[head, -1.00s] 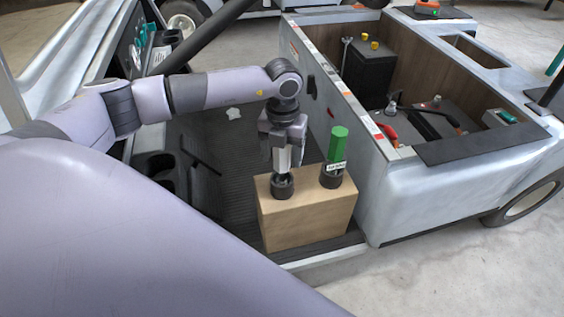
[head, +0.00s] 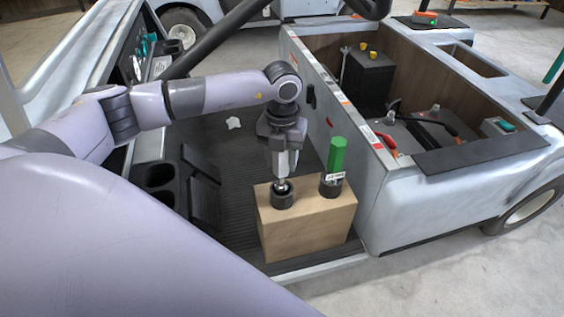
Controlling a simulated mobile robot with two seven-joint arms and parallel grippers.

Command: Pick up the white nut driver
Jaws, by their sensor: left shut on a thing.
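My left gripper (head: 283,172) is shut on the white nut driver (head: 283,163), just above a wooden block (head: 305,226) on the cart floor. The fingers hide much of the driver. Its lower end is at the mouth of the left black cup (head: 283,201) on the block; I cannot tell whether it is clear of the rim. A green nut driver (head: 338,155) with a white label stands upright in the right black cup (head: 330,188). My right gripper is not in view.
The cart's pale side wall (head: 345,120) rises close to the right of the block. Behind it lies a bin with a black box (head: 368,80) and tools. A black cup holder tray (head: 160,178) is at the left. A white scrap (head: 234,123) lies on the floor.

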